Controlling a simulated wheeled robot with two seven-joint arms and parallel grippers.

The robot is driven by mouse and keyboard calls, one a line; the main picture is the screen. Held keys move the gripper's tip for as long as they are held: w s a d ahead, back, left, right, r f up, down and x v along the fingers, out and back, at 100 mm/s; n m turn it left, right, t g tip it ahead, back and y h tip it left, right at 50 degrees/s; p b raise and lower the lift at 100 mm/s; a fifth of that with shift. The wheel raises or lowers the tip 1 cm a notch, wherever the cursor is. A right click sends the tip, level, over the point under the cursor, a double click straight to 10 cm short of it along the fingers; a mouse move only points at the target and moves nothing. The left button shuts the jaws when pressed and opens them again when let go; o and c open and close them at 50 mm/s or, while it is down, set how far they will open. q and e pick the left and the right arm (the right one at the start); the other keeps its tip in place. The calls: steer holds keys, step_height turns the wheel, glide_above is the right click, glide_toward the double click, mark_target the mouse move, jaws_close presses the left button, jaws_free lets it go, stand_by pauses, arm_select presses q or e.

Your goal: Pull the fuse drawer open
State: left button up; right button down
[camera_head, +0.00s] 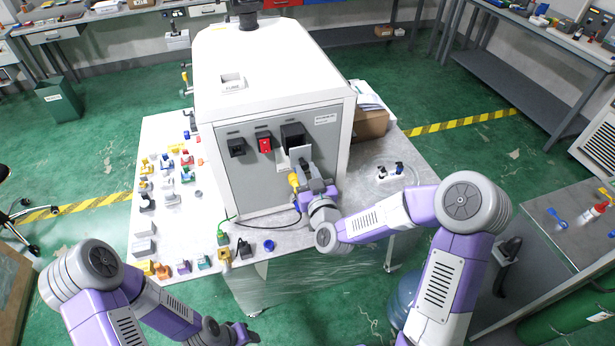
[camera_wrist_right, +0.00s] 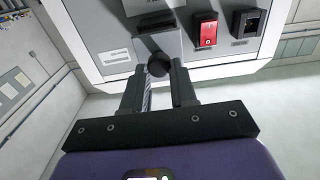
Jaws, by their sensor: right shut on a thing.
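The white machine cabinet (camera_head: 265,75) stands on a table, its grey front panel (camera_head: 255,180) facing me. A dark opening (camera_head: 292,133) is at the panel's right, with a pale drawer piece (camera_head: 300,154) just below it. My right gripper (camera_head: 312,178) is in front of this piece and hides part of it. In the right wrist view, the gripper (camera_wrist_right: 159,85) is shut on a round black knob (camera_wrist_right: 158,64) in front of the drawer front (camera_wrist_right: 160,42). How far the drawer stands out is unclear. My left gripper (camera_head: 243,334) is low at the bottom edge; its fingers are unclear.
A red switch (camera_head: 264,142) and a black socket (camera_head: 237,147) sit left of the opening. Several coloured small parts lie on the table's left side (camera_head: 150,215). A black cable (camera_head: 270,228) runs below the panel. A cardboard box (camera_head: 370,125) stands right of the cabinet.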

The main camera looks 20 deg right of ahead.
steer(key=c, duration=0.9)
jaws_free()
steer(key=shift+f, duration=0.1)
steer(key=shift+o, duration=0.2)
steer(key=shift+s, duration=0.1)
steer(key=s+p, duration=0.5)
steer(key=s, duration=0.2)
steer(key=shift+s+d, duration=0.15)
steer(key=shift+s, duration=0.05)
